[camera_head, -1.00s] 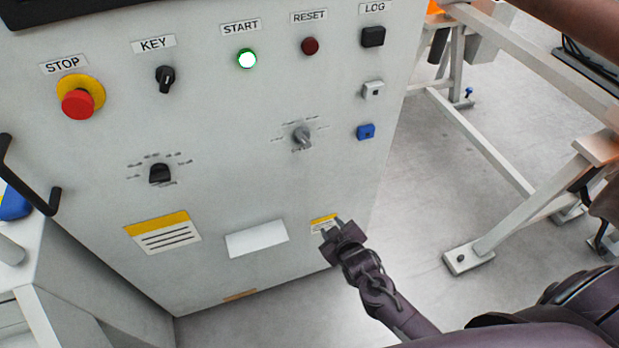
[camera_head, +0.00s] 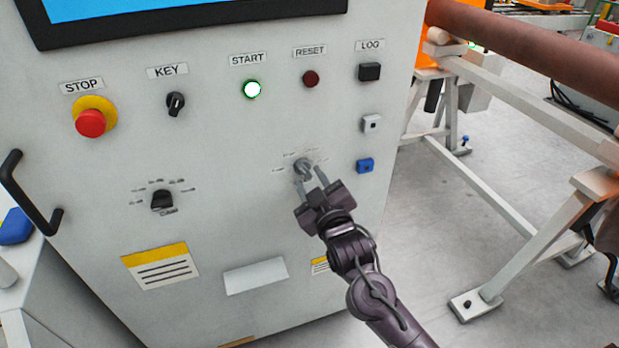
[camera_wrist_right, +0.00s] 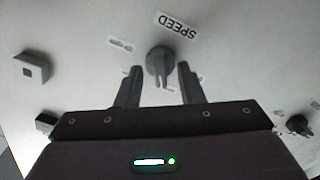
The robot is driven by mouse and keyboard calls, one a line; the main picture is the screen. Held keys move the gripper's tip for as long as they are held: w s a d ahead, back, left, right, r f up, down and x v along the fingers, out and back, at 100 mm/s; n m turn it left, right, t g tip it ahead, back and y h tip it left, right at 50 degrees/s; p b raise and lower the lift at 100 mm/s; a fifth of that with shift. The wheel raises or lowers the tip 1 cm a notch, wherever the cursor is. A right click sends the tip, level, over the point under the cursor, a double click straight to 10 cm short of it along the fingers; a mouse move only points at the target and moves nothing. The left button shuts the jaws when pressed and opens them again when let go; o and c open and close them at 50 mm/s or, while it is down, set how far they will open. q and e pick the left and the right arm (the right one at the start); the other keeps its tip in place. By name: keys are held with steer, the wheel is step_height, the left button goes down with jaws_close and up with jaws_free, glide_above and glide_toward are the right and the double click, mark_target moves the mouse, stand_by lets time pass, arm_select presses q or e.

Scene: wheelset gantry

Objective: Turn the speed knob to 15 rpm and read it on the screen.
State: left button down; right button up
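The speed knob (camera_head: 302,167) is a small grey rotary knob on the right half of the light grey control panel, with small blurred scale marks around it. In the right wrist view the grey knob (camera_wrist_right: 160,62) sits between the fingertips, beside a SPEED label (camera_wrist_right: 176,25) seen upside down. My right gripper (camera_head: 309,180) is open at the knob, with its two fingers (camera_wrist_right: 157,80) on either side and visible gaps to it. The screen (camera_head: 180,8) shows only its blue lower part at the top; no reading is visible. My left gripper is not in view.
A black selector (camera_head: 162,200) sits left on the panel. Above are the red stop button (camera_head: 90,122), key switch (camera_head: 175,104), lit green start button (camera_head: 252,89), reset button (camera_head: 311,79) and log button (camera_head: 370,71). A black handle (camera_head: 32,195) sticks out at left.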

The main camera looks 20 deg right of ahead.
steer(key=shift+w, duration=0.6)
jaws_close()
